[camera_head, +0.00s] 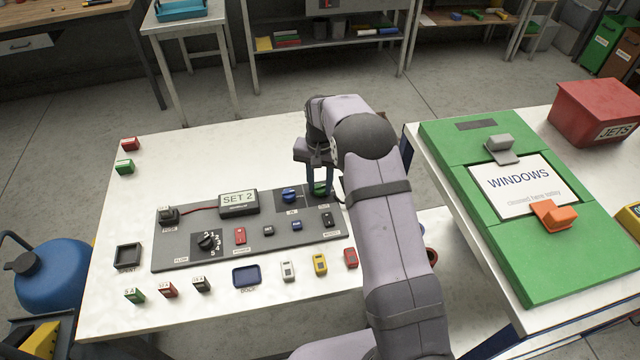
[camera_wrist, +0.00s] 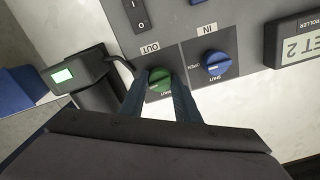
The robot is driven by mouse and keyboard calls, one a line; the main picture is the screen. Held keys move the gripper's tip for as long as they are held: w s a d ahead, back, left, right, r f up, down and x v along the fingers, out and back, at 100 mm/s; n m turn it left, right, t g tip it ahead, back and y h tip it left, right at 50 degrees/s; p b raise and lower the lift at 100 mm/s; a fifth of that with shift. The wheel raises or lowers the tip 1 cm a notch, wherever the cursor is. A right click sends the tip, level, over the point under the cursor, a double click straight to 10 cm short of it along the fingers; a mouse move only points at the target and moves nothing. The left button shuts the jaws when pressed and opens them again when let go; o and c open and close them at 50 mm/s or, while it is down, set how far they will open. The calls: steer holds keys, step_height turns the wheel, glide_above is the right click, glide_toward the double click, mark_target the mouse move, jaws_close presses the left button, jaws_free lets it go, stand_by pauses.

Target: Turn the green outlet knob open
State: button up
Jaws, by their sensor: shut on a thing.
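The green outlet knob (camera_wrist: 159,80) sits on the grey panel (camera_head: 190,256) beside the word OUT, with a SHUT mark at its edge. It also shows, partly covered, in the head view (camera_head: 320,188). My gripper (camera_wrist: 160,90) has one finger on each side of the knob and is shut on it. In the head view my gripper (camera_head: 319,184) reaches down at the panel's far right corner. The knob's exact pointing is hard to tell, as the fingers cover part of its dial.
A blue knob (camera_wrist: 214,65) marked IN is right beside the green one. A black device with a lit green screen (camera_wrist: 62,75) stands close on the other side. The SET 2 controller (camera_head: 238,203) and several switches share the panel. Small coloured blocks lie along the table front.

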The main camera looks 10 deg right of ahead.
mark_target(320, 186)
steer(key=shift+m, duration=0.6)
steer(key=shift+r, duration=0.1)
steer(key=o, duration=1)
steer(key=shift+o, duration=0.2)
steer(key=shift+r+b, duration=1.05)
steer(key=shift+r, duration=2.6)
